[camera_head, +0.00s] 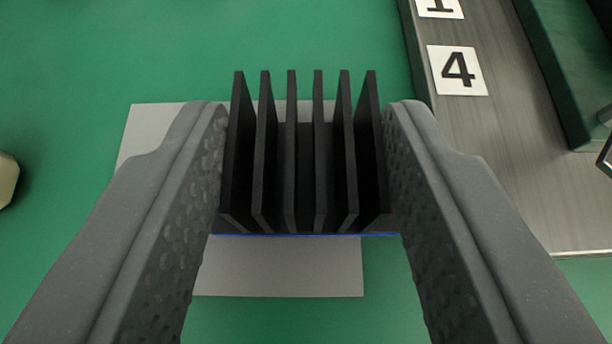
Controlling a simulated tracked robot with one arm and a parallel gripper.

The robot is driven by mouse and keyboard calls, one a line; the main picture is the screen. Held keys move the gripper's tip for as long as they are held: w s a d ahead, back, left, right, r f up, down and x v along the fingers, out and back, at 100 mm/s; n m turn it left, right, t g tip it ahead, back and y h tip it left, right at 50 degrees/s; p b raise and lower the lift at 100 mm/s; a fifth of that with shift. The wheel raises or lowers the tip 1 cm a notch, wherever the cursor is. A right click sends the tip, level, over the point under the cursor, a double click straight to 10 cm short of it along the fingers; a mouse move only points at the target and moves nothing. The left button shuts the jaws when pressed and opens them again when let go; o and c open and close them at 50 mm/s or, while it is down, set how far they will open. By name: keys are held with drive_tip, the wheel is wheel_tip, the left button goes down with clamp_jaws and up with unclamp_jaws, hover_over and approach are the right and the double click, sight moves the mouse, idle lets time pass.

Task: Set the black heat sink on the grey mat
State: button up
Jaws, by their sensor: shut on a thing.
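The black heat sink (305,180) has several upright fins and a thin blue line along its near lower edge. My gripper (305,165) is shut on it, with one textured finger against each outer side. The grey mat (280,278) lies on the green surface behind the heat sink in this view. The heat sink and my fingers cover much of the mat, and its right part is largely hidden. I cannot tell whether the heat sink touches the mat or is held above it.
A grey metal panel (520,170) with number labels, one reading 4 (457,70), stands at the right. A dark green part (570,80) lies beyond it. A pale object (7,178) is cut off at the left edge. The green surface (200,50) is clear at the upper left.

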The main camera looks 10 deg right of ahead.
drive_tip(key=shift+r, duration=0.1)
drive_tip(key=o, duration=1)
drive_tip(key=shift+s+r, duration=0.25)
drive_tip(key=shift+s, duration=0.15)
drive_tip(key=p+v, duration=0.2)
drive_tip(key=v, duration=0.9)
drive_tip(key=shift+s+a+f+p, duration=0.1)
drive_tip(key=shift+s+a+p, duration=0.05)
drive_tip(key=shift+p, duration=0.25)
